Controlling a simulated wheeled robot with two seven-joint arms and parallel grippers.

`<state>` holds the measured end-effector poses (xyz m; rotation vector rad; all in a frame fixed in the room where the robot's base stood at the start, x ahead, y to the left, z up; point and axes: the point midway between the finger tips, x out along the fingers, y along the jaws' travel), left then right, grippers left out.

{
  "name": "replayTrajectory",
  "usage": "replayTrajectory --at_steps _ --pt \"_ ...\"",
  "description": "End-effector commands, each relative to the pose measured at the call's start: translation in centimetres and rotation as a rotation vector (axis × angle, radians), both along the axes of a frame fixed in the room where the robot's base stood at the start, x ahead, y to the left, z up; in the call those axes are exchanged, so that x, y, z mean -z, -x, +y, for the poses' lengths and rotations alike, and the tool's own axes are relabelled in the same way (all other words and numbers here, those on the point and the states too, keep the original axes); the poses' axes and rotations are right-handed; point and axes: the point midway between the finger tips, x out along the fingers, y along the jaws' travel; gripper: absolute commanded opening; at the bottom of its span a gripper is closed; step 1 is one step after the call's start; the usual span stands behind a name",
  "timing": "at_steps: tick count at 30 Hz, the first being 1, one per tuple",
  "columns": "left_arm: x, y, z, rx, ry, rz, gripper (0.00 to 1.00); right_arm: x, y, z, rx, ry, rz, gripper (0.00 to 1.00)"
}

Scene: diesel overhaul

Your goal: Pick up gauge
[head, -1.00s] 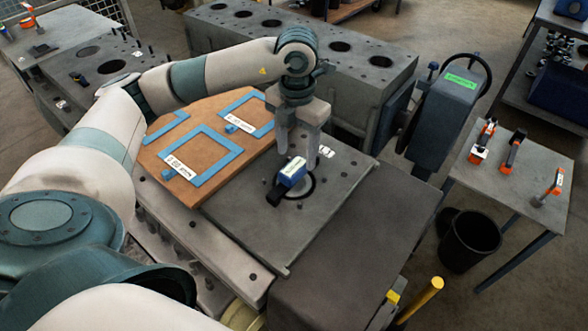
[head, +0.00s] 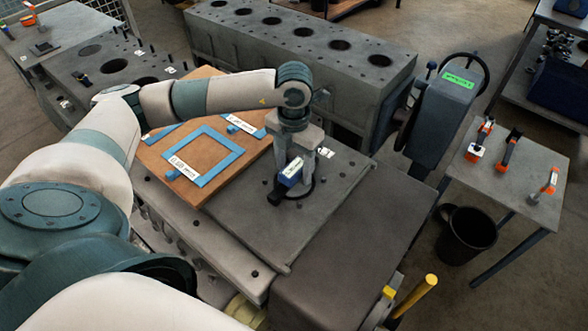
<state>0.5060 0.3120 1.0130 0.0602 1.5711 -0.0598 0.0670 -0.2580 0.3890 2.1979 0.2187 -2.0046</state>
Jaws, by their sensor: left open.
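The fingertips are low, near the plate. I cannot tell whether the fingers touch the gauge. My right gripper is not in view.
A brown board (head: 205,145) with blue frames and white labels lies left of the gauge. A long engine block (head: 300,55) stands behind. A side table (head: 520,180) with orange tools and a black bin (head: 466,238) are at the right.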

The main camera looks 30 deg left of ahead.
Motion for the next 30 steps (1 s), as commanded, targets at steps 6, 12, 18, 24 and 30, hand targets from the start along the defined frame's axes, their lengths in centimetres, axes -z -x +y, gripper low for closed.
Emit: replayTrajectory --at_steps 6,12,18,24,30 --pt "0.33 -0.03 -0.03 0.001 0.001 -0.002 0.55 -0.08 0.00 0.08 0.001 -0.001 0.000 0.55" --pt "0.31 -0.03 -0.04 0.001 0.001 -0.001 0.55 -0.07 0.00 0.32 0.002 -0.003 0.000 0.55" --pt "0.29 -0.03 -0.04 0.001 0.001 -0.001 0.33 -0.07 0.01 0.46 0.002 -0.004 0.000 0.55" --pt "0.23 -0.07 -0.04 0.001 0.001 -0.003 0.00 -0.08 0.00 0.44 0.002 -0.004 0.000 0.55" --pt "0.19 -0.07 -0.04 0.001 0.001 -0.003 0.00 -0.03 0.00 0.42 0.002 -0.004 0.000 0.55"
